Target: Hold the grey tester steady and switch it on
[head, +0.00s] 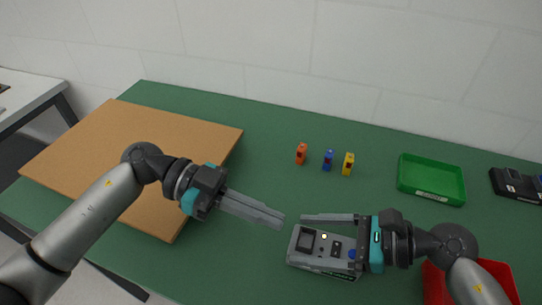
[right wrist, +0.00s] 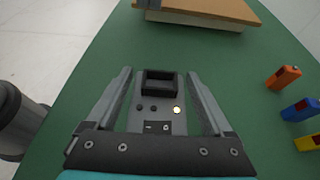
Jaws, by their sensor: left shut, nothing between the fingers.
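The grey tester (head: 309,262) lies on the green table at the front, with a dark screen or recess, a bright yellow-white round spot, small dark controls and a blue part on its top. In the right wrist view the tester (right wrist: 160,122) sits between the fingers. My right gripper (head: 318,243) is open around it, with thin green gaps beside the tester in the right wrist view (right wrist: 160,92). My left gripper (head: 281,220) is shut and empty, its fingertips just behind and left of the tester, apart from it.
Orange (head: 301,154), blue (head: 327,160) and yellow (head: 348,164) small blocks stand behind the tester. A green tray (head: 432,196) and a black device (head: 516,186) are at the right. A red bin (head: 503,276) is partly behind my right arm. A brown board (head: 110,140) lies at left.

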